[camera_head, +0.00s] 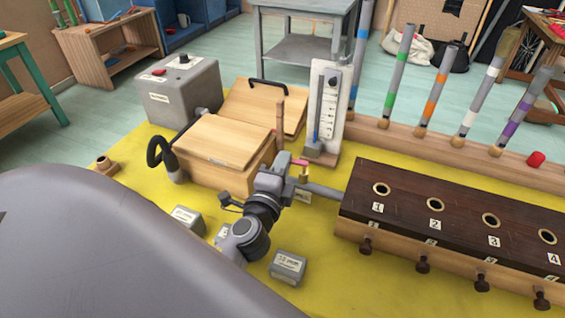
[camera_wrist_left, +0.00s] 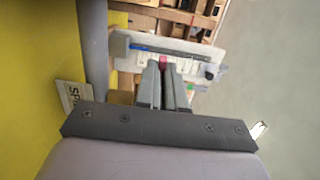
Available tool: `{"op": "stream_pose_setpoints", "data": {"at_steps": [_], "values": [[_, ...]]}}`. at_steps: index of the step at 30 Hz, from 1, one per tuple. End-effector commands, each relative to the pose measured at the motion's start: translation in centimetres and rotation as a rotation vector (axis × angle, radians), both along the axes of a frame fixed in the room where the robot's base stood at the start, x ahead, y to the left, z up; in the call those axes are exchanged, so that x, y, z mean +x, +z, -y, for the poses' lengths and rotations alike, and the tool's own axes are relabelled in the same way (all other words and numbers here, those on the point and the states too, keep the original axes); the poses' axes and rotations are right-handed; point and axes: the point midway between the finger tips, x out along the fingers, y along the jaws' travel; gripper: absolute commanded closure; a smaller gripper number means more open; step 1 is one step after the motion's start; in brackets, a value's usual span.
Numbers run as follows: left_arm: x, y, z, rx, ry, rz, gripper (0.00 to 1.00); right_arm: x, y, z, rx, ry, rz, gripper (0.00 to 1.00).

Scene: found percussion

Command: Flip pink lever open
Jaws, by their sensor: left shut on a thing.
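The pink lever (camera_head: 299,162) is a small pink bar above a brass-coloured fitting (camera_head: 303,174), close to the foot of an upright white gauge board (camera_head: 343,108). My left gripper (camera_head: 284,164) reaches it from the front left, and its jaws are shut. In the left wrist view the pink lever (camera_wrist_left: 163,67) shows between the tips of the left gripper (camera_wrist_left: 164,76), which hold it. Most of the lever is hidden by the fingers. The gauge board (camera_wrist_left: 190,57) lies just beyond the tips. My right gripper is in neither view.
A wooden bellows box (camera_head: 215,143) stands left of the gripper. A dark wooden chest (camera_head: 460,205) with numbered holes stands right, joined by a grey pipe (camera_head: 323,191). A grey motor box (camera_head: 180,90) is behind. Small labelled blocks (camera_head: 288,266) lie on the yellow mat (camera_head: 345,285).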

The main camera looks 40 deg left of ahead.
Motion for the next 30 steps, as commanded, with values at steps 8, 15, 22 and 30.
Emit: {"op": "stream_pose_setpoints", "data": {"at_steps": [8, 15, 22, 30], "values": [[0.41, 0.10, -0.35, 0.000, -0.104, 0.001, 1.00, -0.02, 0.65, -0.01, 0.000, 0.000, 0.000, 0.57], [0.43, 0.09, -0.33, 0.000, -0.104, 0.002, 1.00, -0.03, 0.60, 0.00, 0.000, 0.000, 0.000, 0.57], [0.42, 0.08, -0.32, 0.000, -0.104, 0.001, 0.66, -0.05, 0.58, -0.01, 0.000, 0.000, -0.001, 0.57], [0.41, 0.81, -0.32, 0.001, -0.104, 0.003, 0.66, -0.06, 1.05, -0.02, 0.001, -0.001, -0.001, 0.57]]}}
